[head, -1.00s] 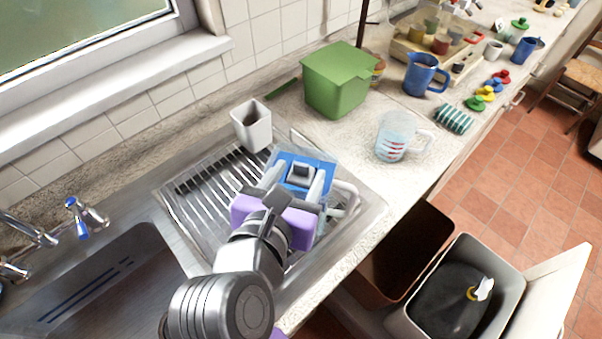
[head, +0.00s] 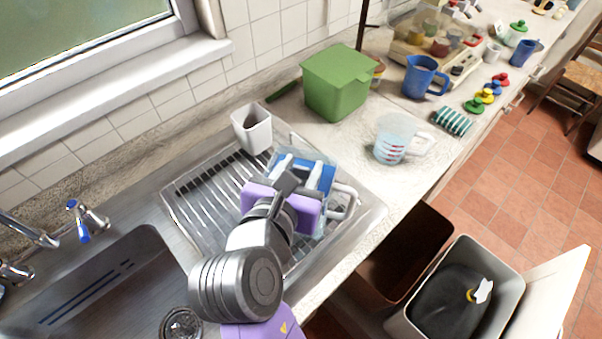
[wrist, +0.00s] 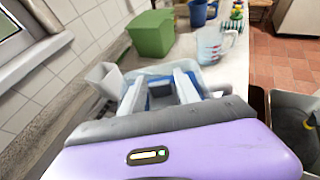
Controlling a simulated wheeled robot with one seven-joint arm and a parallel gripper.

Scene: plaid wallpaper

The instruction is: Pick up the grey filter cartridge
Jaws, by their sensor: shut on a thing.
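My gripper (head: 305,165) is over a clear filter jug (head: 347,202) with a blue inner part, on the draining rack. Its two pale fingers reach down into the jug's top. In the wrist view the fingers (wrist: 160,80) stand apart with a small dark grey piece, seemingly the filter cartridge (wrist: 160,90), between them. They are shut on it. In the head view my gripper's body hides most of the cartridge. How far the cartridge sits inside the jug cannot be told.
A white cup (head: 252,130) stands behind the jug on the rack (head: 200,200). A green bin (head: 338,85), a measuring jug (head: 392,140) and a striped cloth (head: 453,121) are on the counter. The sink (head: 110,280) is left; an open bin (head: 455,290) is below right.

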